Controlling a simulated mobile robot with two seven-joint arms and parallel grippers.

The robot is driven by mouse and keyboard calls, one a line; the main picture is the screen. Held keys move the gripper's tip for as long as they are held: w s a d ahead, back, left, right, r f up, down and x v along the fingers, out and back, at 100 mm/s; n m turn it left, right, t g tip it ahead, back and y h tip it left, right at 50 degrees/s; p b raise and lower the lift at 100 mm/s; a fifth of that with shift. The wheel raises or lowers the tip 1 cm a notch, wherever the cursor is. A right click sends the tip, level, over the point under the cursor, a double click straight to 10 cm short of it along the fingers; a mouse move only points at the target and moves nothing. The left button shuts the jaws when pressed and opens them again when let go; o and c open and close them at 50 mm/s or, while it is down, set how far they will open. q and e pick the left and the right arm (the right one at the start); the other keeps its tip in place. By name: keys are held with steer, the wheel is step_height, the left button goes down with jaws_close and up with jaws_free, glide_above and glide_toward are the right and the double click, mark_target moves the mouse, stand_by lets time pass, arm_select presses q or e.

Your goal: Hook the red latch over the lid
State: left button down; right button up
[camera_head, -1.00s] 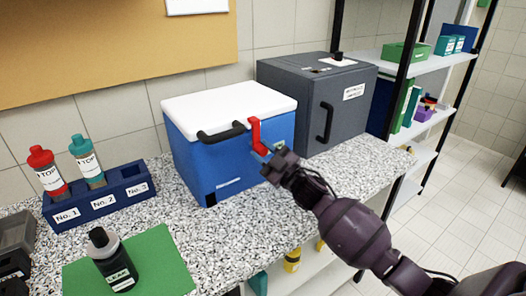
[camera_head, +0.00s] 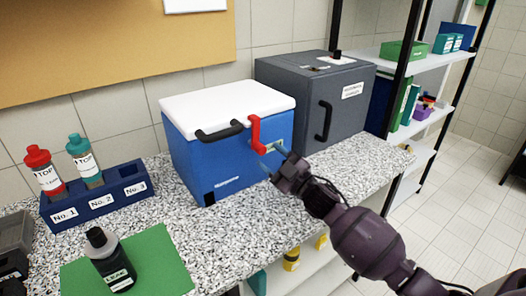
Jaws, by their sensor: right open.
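A blue cooler box (camera_head: 215,155) with a white lid (camera_head: 225,106) stands on the speckled counter; the lid lies closed. The red latch (camera_head: 256,132) is upright on its front face, with its upper end at the lid's front edge. Whether the end grips over the lid's edge is too small to tell. My right gripper (camera_head: 272,157) is open and empty, just right of and below the latch. Its fingers appear apart from the latch, though depth is hard to judge. My left gripper is not in view.
A black handle (camera_head: 220,131) is left of the latch. A dark grey cabinet (camera_head: 340,105) stands close on the right. A blue rack (camera_head: 98,202) with two bottles and a green mat (camera_head: 150,262) are left. The counter before the box is clear.

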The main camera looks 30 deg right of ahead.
steer(key=v, duration=0.6)
steer(key=shift+s+d, duration=0.15)
steer(key=shift+s, duration=0.2)
steer(key=shift+f, duration=0.1)
steer(key=shift+c, duration=0.2)
